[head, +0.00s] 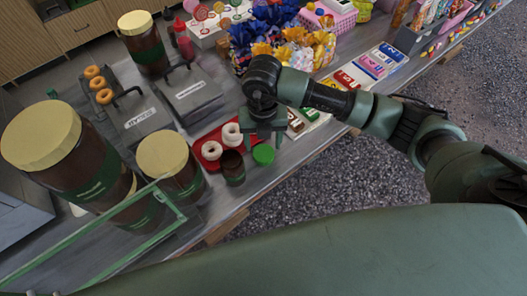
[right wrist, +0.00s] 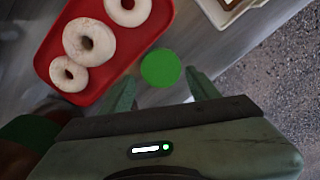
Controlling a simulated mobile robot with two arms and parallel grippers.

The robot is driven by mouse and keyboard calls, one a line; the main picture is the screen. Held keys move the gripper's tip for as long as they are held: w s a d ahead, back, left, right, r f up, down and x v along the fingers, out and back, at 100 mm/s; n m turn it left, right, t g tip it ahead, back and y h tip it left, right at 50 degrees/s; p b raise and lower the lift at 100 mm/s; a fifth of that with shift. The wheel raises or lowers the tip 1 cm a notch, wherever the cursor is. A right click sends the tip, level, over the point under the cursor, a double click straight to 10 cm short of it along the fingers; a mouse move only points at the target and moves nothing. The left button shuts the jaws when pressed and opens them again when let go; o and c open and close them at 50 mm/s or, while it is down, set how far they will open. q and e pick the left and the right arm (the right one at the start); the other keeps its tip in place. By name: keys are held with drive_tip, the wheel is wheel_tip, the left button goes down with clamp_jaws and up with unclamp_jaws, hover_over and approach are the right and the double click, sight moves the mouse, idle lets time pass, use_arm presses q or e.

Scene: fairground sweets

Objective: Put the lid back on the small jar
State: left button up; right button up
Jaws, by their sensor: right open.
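The green lid (head: 263,154) lies flat on the grey table, just right of the small brown jar (head: 232,167). The small jar stands upright with a dark top and no lid on it. My right gripper (head: 262,141) is open above the lid, fingers pointing down. In the right wrist view the lid (right wrist: 160,68) shows just beyond and between the open fingertips (right wrist: 160,82), not gripped. A brown and green shape at that view's lower left is partly cut off; it may be the small jar. My left gripper is out of view.
A red tray (head: 210,158) with white ring doughnuts lies left of the gripper. Large brown jars with yellow lids (head: 163,152) stand further left, near a glass pane. Grey boxes (head: 190,93) and wrapped sweets (head: 280,45) lie behind. The table's front edge is close to the lid.

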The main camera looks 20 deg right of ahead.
sight(264, 153)
drive_tip(key=shift+d+f+p, duration=0.1)
drive_tip(key=shift+f+p, duration=0.55)
drive_tip(key=shift+f, duration=1.55)
drive_tip(key=c, duration=0.9)
